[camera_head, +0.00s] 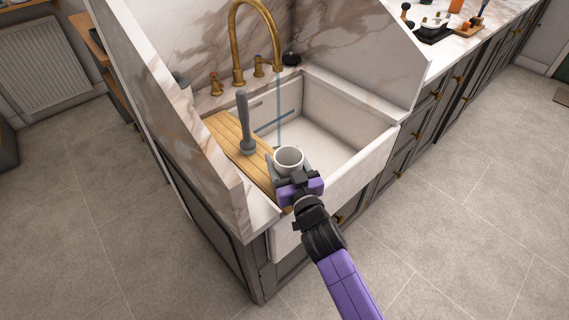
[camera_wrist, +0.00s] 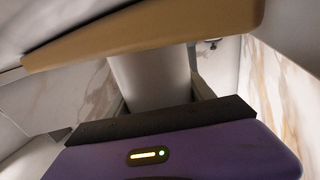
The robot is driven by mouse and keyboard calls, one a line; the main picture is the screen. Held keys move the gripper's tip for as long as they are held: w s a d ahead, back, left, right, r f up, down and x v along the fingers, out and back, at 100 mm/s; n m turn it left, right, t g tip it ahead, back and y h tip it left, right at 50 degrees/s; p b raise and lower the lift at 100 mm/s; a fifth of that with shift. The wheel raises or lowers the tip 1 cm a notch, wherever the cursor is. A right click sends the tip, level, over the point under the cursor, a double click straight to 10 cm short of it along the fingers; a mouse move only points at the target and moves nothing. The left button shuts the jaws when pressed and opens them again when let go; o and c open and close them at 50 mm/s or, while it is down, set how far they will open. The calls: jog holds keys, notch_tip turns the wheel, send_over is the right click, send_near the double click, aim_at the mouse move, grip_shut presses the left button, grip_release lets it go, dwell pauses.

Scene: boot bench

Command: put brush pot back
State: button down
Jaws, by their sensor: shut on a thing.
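The brush pot (camera_head: 289,159) is a white, round, open-topped cup, seen from above in the head view. My gripper (camera_head: 289,170) is shut on it and holds it upright at the front left of the sink, by the wooden board. In the wrist view the pot's pale side (camera_wrist: 150,80) shows between the dark jaw parts. A grey brush (camera_head: 244,125) with an upright handle stands head down on the wooden board (camera_head: 232,139). The pot looks empty inside, but its depths are hard to see. I cannot tell whether its base touches anything.
The white sink (camera_head: 345,122) is open to the right, with water running from the brass tap (camera_head: 235,40). A marble screen (camera_head: 180,110) rises on the left. A small dark dish (camera_head: 291,58) sits behind the sink. Several objects stand on the far counter (camera_head: 445,50).

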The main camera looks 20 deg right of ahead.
dwell(0.3)
jog(key=shift+f, duration=0.2)
jog(key=shift+c, duration=1.9)
grip_release()
jog(key=shift+r, duration=0.1)
jog(key=shift+s+r, duration=0.1)
jog(key=s+a+p, duration=0.1)
jog(key=s, duration=1)
jog(key=shift+s, duration=0.4)
jog(key=shift+s, duration=0.1)
